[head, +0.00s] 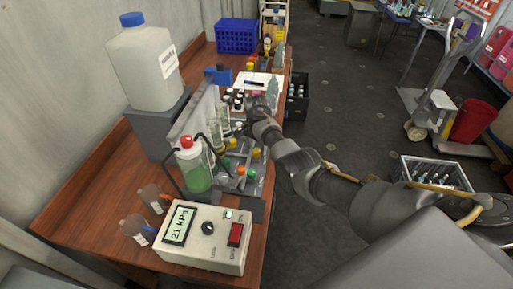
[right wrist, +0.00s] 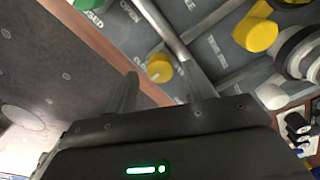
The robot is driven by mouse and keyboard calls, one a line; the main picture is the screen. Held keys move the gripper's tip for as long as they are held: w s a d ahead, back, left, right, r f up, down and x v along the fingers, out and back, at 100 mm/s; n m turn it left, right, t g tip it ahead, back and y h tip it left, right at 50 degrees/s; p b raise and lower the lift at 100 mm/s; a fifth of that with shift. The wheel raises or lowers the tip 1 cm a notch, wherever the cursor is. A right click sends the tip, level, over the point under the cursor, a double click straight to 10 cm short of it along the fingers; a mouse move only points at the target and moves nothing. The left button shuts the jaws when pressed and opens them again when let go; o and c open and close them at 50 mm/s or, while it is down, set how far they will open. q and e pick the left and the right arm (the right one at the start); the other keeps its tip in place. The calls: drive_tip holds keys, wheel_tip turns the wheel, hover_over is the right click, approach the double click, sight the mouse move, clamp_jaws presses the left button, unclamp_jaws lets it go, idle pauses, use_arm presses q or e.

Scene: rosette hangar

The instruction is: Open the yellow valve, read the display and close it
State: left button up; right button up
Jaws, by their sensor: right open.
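The valve panel (head: 222,183) stands on the wooden bench with several coloured knobs. In the right wrist view, a yellow valve knob (right wrist: 159,67) sits by lettering that seems to read CLOSED. A larger yellow knob (right wrist: 255,30) is to its upper right, and a green one (right wrist: 88,4) is at the top left. My right gripper (right wrist: 160,88) is open, its fingers apart below the smaller yellow knob; I cannot tell whether they touch it. The display (head: 179,225) on a white box seems to read 21 kPa; a decimal point is too small to tell. My left gripper is out of view.
A bottle of green liquid (head: 196,172) and two small beakers (head: 134,229) stand left of the panel. A large white jug (head: 145,65) is behind on a grey block. A blue crate (head: 236,36) is at the far end. Open floor lies right of the bench.

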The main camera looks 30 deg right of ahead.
drive_tip(key=shift+f, duration=0.5)
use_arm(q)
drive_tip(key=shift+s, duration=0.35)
use_arm(e)
drive_tip(key=shift+f, duration=0.1)
drive_tip(key=c, duration=1)
